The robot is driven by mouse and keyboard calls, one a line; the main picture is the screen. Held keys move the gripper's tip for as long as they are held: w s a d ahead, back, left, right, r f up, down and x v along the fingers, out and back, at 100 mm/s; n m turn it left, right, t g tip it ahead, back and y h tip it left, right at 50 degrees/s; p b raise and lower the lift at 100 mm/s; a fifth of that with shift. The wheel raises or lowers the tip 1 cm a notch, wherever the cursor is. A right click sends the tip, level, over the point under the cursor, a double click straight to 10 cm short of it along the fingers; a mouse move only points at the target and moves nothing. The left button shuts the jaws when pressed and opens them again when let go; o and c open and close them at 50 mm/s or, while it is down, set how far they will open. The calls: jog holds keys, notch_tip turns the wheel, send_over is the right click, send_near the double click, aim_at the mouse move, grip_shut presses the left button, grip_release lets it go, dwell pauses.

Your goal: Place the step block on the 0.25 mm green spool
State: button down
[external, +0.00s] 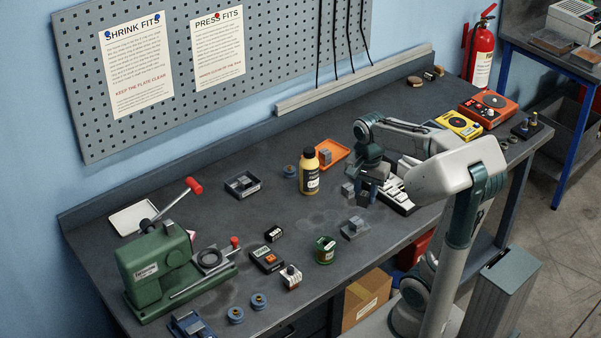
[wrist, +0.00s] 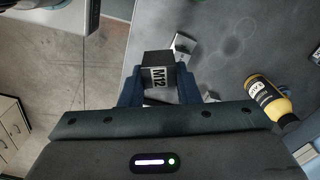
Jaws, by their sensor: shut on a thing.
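My gripper (external: 366,190) is above the bench, right of the yellow bottle. It is shut on a dark block marked M12 (wrist: 158,74), which shows between the fingers in the wrist view. I cannot tell whether this is the step block. The green spool (external: 325,250) stands upright on the bench, nearer the front edge, to the lower left of my gripper. Its size label is too small to read. A grey stepped-looking metal piece (external: 354,229) lies between the spool and my gripper. The spool is not visible in the wrist view.
The yellow bottle (external: 309,172) stands left of my gripper, by an orange tray (external: 338,147). A small grey block (external: 347,190) sits close beside my gripper. A white-topped rack (external: 397,198) is right of it. A green press (external: 155,262) fills the left end.

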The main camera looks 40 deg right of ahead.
jog(key=shift+s, duration=0.3)
jog(key=shift+a+f, duration=0.25)
jog(key=shift+a, duration=0.1)
send_over(325, 244)
notch_tip(325, 244, down, 6)
jog(key=shift+f+p, duration=0.2)
jog(key=shift+p, duration=0.25)
jog(key=shift+a+f, duration=0.1)
jog(key=shift+f, duration=1.95)
jog(key=shift+f, duration=0.2)
jog(key=c, duration=1.1)
grip_release()
